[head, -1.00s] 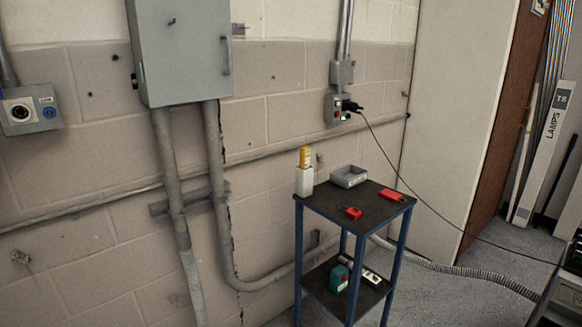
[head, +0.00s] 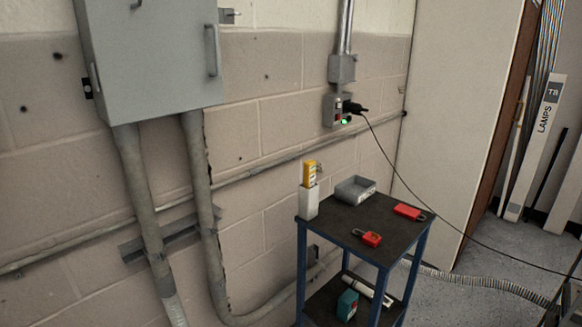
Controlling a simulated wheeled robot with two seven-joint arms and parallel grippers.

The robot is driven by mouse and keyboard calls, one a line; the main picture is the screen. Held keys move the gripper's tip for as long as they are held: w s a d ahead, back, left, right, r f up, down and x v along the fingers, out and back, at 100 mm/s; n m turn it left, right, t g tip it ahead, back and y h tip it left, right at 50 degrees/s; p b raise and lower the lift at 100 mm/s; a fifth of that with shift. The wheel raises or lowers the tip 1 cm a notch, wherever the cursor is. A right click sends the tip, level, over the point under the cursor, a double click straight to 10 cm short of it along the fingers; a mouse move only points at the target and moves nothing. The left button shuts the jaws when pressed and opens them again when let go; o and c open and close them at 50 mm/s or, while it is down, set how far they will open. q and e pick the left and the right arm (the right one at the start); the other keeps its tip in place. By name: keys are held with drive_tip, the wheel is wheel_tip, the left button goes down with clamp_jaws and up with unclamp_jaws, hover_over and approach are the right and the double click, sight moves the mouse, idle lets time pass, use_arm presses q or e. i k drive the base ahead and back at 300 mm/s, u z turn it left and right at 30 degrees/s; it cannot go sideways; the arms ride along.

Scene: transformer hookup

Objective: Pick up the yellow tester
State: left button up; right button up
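The yellow tester (head: 309,173) stands upright in a white holder (head: 309,202) in the head view. The holder is at the back left corner of the small cart's dark top (head: 345,222). The lower part of the tester is hidden inside the holder. Neither of my grippers shows in this view.
A grey tray (head: 355,189) and two red items, one in front (head: 367,238) and one at right (head: 409,211), lie on the cart top. A teal box (head: 347,304) is on the lower shelf. A black cable (head: 403,184) runs from the wall socket (head: 338,110) to the right.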

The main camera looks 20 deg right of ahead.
sight(309, 166)
drive_tip(key=i, duration=0.7)
drive_tip(key=z, duration=0.7)
